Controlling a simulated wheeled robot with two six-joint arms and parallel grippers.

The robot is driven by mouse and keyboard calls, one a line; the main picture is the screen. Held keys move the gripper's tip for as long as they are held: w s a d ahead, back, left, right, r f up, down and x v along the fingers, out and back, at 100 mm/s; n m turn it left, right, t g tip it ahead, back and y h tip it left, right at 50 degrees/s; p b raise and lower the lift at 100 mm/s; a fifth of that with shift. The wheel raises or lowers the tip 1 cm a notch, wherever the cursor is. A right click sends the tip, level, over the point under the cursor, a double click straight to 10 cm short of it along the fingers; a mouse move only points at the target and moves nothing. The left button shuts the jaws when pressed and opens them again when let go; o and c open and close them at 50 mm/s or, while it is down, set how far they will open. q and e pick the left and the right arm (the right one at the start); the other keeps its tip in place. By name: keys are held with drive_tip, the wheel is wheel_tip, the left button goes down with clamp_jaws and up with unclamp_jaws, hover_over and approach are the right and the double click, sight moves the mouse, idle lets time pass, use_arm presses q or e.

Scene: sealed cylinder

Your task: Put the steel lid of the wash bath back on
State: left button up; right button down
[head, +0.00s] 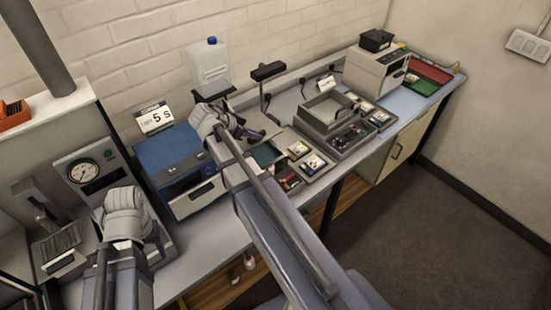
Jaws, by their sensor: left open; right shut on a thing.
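My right gripper (240,131) is above the bench, just past the unit's right end. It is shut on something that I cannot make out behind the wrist. I cannot clearly make out the steel lid. My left gripper (125,200) is open, in front of the gauge unit and left of the blue unit; its fingertips are mostly hidden.
A sign reading "light 5 S" (154,118) and a white jug with a blue cap (208,64) stand at the back. The gauge unit (84,172) is at the left. Grey trays (330,108), small dishes and a beige machine (377,70) fill the bench to the right.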

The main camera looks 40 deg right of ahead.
drive_tip(key=shift+s+d+f, duration=0.2)
drive_tip(key=shift+s+d, duration=0.2)
drive_tip(key=shift+d, duration=0.25)
use_arm(q)
wheel_tip(320, 180, down, 10)
drive_tip(key=d+b, duration=0.1)
drive_tip(key=b, duration=0.9)
drive_tip(key=shift+f, duration=0.2)
use_arm(e)
wheel_tip(320, 180, down, 10)
use_arm(q)
drive_tip(key=shift+s, duration=0.15)
use_arm(e)
drive_tip(key=shift+a, duration=0.1)
use_arm(q)
drive_tip(key=shift+f+b, duration=0.65)
drive_tip(key=shift+b, duration=0.1)
use_arm(e)
drive_tip(key=shift+f, duration=0.65)
use_arm(q)
drive_tip(key=shift+r, duration=0.1)
use_arm(e)
drive_tip(key=c, duration=0.8)
unclamp_jaws()
drive_tip(key=shift+r, duration=0.1)
drive_tip(key=shift+c, duration=0.2)
